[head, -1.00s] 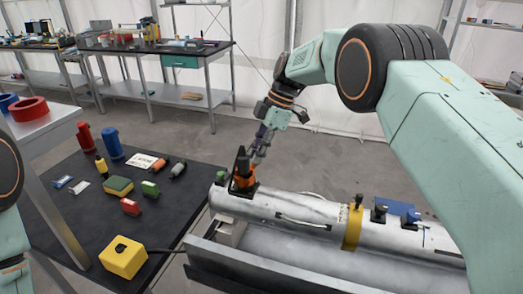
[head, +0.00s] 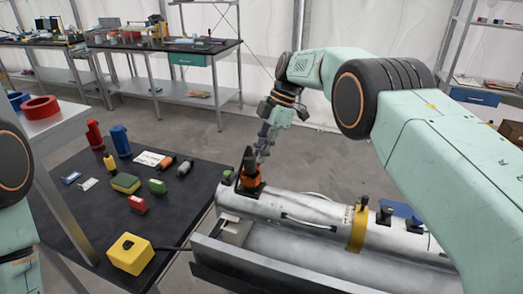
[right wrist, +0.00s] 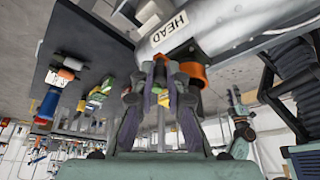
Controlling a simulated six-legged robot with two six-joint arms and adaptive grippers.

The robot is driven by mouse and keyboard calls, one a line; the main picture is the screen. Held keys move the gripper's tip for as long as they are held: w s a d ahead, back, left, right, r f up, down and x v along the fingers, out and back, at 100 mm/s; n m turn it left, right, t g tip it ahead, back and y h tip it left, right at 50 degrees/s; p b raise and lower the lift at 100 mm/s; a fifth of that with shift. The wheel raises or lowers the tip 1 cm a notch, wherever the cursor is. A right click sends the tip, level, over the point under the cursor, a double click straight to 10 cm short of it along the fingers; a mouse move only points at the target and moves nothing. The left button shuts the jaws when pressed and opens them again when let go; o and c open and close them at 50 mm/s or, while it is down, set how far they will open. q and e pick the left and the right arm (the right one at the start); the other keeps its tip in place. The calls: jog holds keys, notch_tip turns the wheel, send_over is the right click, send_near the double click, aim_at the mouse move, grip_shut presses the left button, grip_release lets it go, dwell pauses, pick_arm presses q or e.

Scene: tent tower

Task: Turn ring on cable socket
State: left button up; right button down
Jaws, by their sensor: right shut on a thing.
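The cable socket (head: 249,158) is a dark upright piece at the left end of a silver cylinder (head: 290,209). An orange ring (head: 250,182) sits around its base, and the ring also shows in the right wrist view (right wrist: 194,74). My right gripper (head: 262,150) reaches down from behind and is shut at the ring. In the right wrist view its fingertips (right wrist: 161,72) are close together beside the orange ring, and they partly hide the contact. The cylinder end there carries a "HEAD" label. My left gripper is out of view; only part of my left arm shows.
A yellow box (head: 130,253) with a cable stands on the dark table (head: 80,215) at the left, near several small coloured blocks and bottles. The cylinder lies in a grey trough (head: 215,262) and has a yellow band (head: 357,230). Open floor lies behind it.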

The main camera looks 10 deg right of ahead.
jog(key=c, duration=1.4)
grip_release()
jog(key=shift+o, duration=0.2)
jog(key=v, duration=0.7)
jog(key=shift+r, duration=0.2)
jog(key=shift+d+r, duration=0.1)
